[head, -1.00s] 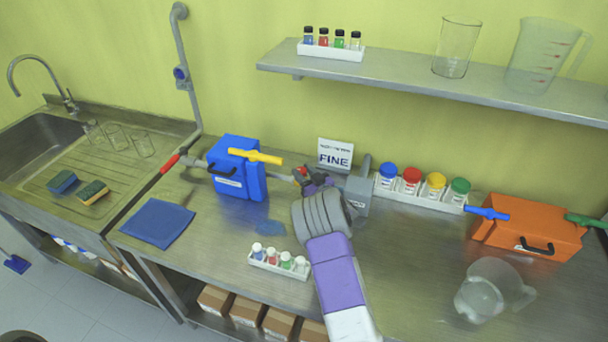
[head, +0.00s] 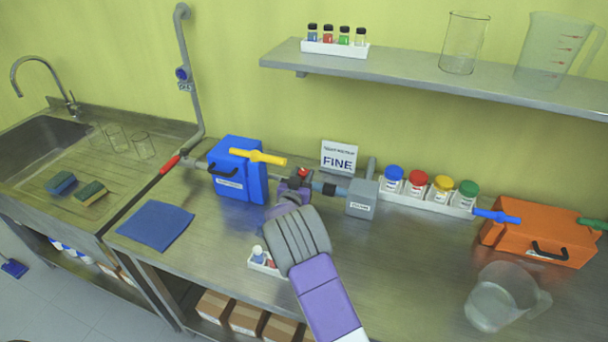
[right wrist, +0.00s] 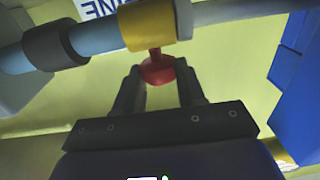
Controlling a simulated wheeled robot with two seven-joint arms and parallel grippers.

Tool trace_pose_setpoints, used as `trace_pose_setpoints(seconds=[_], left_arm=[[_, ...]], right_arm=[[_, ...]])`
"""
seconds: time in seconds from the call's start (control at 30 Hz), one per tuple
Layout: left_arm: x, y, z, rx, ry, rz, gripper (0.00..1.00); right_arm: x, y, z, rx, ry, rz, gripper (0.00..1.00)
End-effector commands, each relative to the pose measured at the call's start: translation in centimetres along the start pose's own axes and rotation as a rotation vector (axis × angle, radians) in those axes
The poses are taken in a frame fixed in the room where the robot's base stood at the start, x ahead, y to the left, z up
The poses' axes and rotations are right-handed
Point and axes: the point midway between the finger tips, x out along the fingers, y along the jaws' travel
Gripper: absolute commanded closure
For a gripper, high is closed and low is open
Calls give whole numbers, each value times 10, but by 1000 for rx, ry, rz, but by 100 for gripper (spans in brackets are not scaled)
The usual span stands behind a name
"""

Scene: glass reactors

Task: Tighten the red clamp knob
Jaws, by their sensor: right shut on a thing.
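The red clamp knob (right wrist: 158,69) hangs on a short stem under a yellow clamp collar (right wrist: 147,25) in the right wrist view. The collar sits around a horizontal pipe (right wrist: 208,14). A bit of red also shows at my right gripper in the head view (head: 303,172). My right gripper (head: 292,188) is on the pipe line between the blue box and the small grey box. In the right wrist view its two fingers (right wrist: 158,80) stand on either side of the knob and are shut on it. My left gripper is not in view.
The blue box (head: 240,175) with a yellow handle stands left of my gripper, the grey box (head: 361,201) right. A vial rack (head: 257,264) is partly hidden by my right arm. A beaker (head: 505,297) and an orange box (head: 530,238) stand at right. The bench front centre-right is clear.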

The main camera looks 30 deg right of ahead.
Motion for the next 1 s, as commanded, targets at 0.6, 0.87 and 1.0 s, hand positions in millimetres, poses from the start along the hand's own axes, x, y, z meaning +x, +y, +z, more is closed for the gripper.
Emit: trace_pose_setpoints(seconds=[0.6,0.87,1.0], left_arm=[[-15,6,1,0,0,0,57],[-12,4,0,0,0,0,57],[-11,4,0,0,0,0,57]], right_arm=[[2,-8,1,4,0,463,92],[3,-8,1,2,1,557,92],[3,-8,0,1,2,586,92]])
